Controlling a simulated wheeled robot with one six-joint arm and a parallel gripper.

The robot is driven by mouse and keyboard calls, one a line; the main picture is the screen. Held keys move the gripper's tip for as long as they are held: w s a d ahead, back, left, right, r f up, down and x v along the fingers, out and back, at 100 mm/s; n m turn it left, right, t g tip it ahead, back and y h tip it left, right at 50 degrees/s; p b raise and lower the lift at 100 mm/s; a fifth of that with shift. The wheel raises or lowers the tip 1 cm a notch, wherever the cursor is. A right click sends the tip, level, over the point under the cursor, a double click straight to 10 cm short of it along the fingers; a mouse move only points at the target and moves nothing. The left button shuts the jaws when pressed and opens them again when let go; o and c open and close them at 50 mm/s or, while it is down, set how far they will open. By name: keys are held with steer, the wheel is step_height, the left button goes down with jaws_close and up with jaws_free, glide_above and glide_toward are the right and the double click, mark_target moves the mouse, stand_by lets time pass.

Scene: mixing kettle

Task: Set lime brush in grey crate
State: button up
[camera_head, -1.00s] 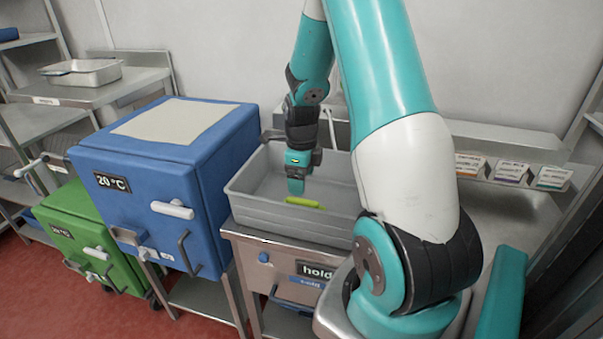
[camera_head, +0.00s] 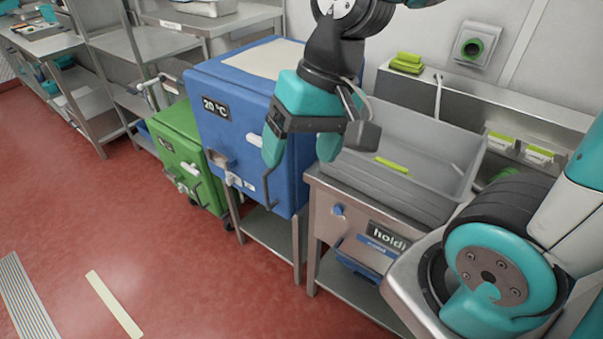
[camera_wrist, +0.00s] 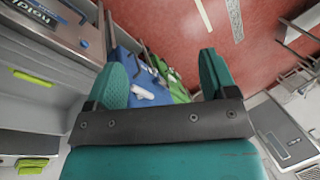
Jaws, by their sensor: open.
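The lime brush (camera_head: 392,165) lies inside the grey crate (camera_head: 440,137), on its floor near the middle. The crate stands on the steel holding unit. My gripper (camera_head: 300,158) is in front of the blue box, to the left of the crate and apart from the brush. Its two teal fingers are spread with nothing between them. In the wrist view my gripper (camera_wrist: 165,75) is also open and empty, and the lime brush (camera_wrist: 33,78) shows at the left.
The blue box (camera_head: 250,110) marked 20 °C stands left of the crate, with a green box (camera_head: 185,150) beyond it. Lime blocks (camera_head: 407,62) sit on the ledge behind the crate. The red floor (camera_head: 120,230) at the left is largely clear.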

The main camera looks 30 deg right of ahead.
steer(key=s+a+r+n, duration=0.1)
steer(key=s+a+n, duration=0.3)
steer(key=s+n, duration=0.2)
steer(key=shift+s+r+n+g+y, duration=0.2)
steer(key=shift+r+n+g+y, duration=0.1)
steer(key=shift+n, duration=0.6)
